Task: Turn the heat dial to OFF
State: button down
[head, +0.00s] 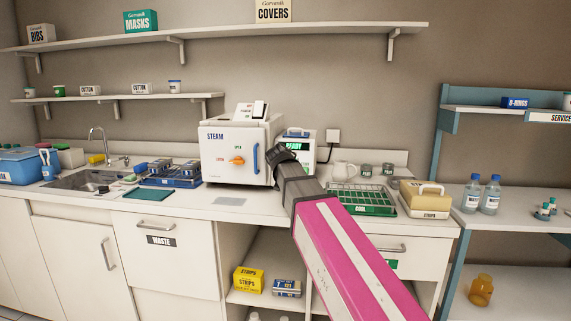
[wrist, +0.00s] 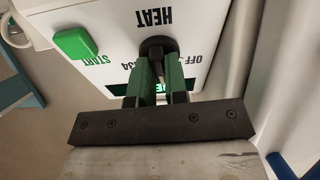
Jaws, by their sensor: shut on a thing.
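The heat dial (wrist: 156,47) is a dark round knob on a white panel in the wrist view, where the lettering appears upside down. HEAT stands above it, OFF to its right and a number, apparently 134, to its left. My gripper (wrist: 158,68) has its two green fingers shut on the knob, hiding part of it. Which mark the dial points to cannot be told.
A green START button (wrist: 75,43) is near the dial. A white STEAM unit (head: 225,170) with an orange knob and blue handle stands left of the device. A green tray (head: 368,211) and beige STRIPS box (head: 424,201) lie to the right.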

jog(key=n+y, duration=0.1)
jog(key=n, duration=0.5)
jog(key=n+y, duration=0.1)
jog(key=n, duration=0.4)
jog(key=shift+n, duration=0.4)
dwell(0.3)
jog(key=c, duration=1.1)
grip_release()
jog(key=shift+c, duration=0.2)
jog(key=v, duration=1.1)
jog(key=shift+r, duration=0.15)
jog(key=shift+w, duration=0.15)
